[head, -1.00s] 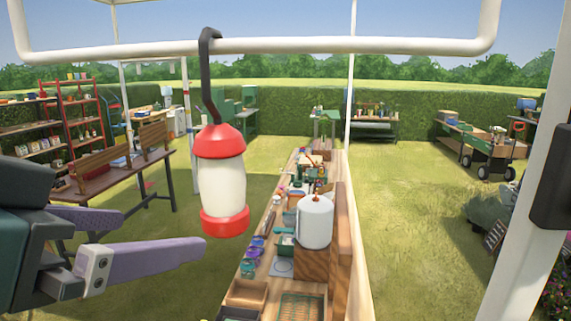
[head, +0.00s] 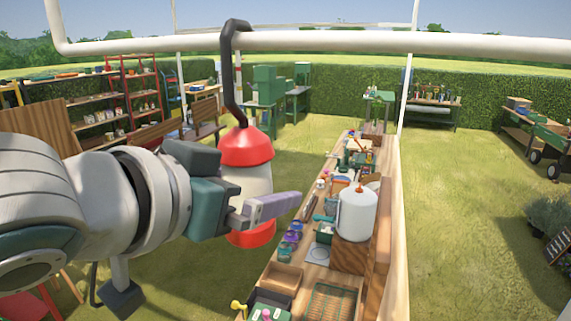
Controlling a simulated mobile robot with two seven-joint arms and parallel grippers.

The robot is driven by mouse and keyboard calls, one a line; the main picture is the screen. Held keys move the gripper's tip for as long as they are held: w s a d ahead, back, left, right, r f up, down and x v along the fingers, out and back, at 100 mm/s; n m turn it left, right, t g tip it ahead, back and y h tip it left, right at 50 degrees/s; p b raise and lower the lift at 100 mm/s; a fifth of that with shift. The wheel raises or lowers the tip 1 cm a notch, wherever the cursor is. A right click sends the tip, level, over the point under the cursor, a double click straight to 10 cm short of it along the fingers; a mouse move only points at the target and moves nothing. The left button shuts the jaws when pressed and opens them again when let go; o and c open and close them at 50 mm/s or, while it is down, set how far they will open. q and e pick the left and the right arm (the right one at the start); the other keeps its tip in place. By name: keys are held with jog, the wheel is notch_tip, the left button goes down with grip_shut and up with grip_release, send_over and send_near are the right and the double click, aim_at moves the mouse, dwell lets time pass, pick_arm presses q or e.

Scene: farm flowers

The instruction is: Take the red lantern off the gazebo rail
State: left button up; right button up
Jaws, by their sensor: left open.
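The red lantern (head: 246,147) has red caps at top and bottom and a pale body. It hangs from the white rail (head: 330,42) by a dark hook looped over it. My left gripper (head: 266,209) is in front of the lantern at body height and covers part of its pale middle. One grey-purple finger shows, pointing right across the lower body; the other finger is hidden. The gripper is open, and I cannot tell whether it touches the lantern. My right gripper is out of view.
Below and right of the lantern stands a long wooden table (head: 385,222) crowded with pots, jars and trays, including a white canister (head: 356,215). A red shelf rack (head: 143,91) stands at the left back. Open grass lies to the right.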

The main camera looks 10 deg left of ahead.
pick_arm(q)
jog(key=shift+p+x, duration=0.3)
jog(key=shift+x, duration=1)
grip_shut()
